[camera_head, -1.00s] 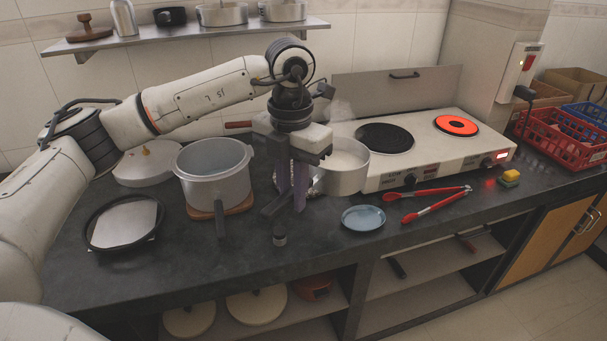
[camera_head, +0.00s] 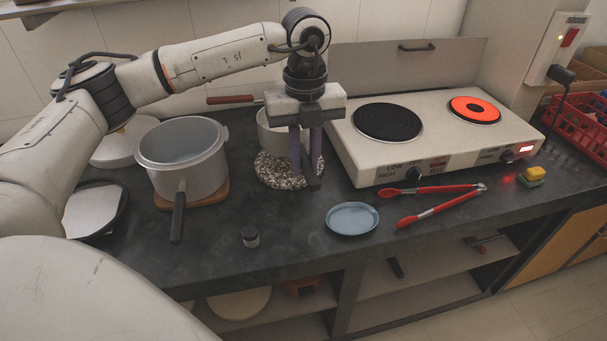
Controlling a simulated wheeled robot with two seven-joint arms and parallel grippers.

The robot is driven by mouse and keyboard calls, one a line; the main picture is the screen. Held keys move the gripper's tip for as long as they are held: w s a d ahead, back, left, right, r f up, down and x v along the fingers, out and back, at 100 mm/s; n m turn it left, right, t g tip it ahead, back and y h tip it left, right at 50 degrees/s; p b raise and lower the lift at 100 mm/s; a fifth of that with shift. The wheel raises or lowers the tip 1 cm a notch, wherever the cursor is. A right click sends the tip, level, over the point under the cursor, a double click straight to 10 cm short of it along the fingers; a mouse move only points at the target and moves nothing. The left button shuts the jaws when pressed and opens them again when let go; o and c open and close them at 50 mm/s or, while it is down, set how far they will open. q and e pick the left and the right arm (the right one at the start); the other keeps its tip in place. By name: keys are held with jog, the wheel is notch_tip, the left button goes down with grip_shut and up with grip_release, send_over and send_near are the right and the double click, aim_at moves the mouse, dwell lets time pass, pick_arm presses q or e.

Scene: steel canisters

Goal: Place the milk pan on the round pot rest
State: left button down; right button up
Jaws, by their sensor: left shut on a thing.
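The milk pan (camera_head: 268,133) is a pale metal pan with a red-brown handle (camera_head: 230,99) pointing left. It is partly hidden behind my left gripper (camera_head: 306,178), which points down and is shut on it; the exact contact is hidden. The round pot rest (camera_head: 277,176) is a speckled grey disc on the counter, left of the hob. The pan overlaps its back part in the picture; I cannot tell whether it touches. The gripper's fingers show in front of the pan and over the rest's right side. My right gripper is not in view.
A large grey pot (camera_head: 183,160) stands on a wooden board at left, its black handle towards the front. The two-plate hob (camera_head: 440,140) has a glowing right plate.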

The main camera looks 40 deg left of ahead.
pick_arm(q)
jog(key=shift+s+f, duration=0.1)
jog(key=shift+f, duration=2.95)
jog(key=c, duration=1.6)
grip_release()
jog(key=shift+c, duration=0.2)
notch_tip(320, 180, up, 12)
jog(key=shift+f, duration=0.1)
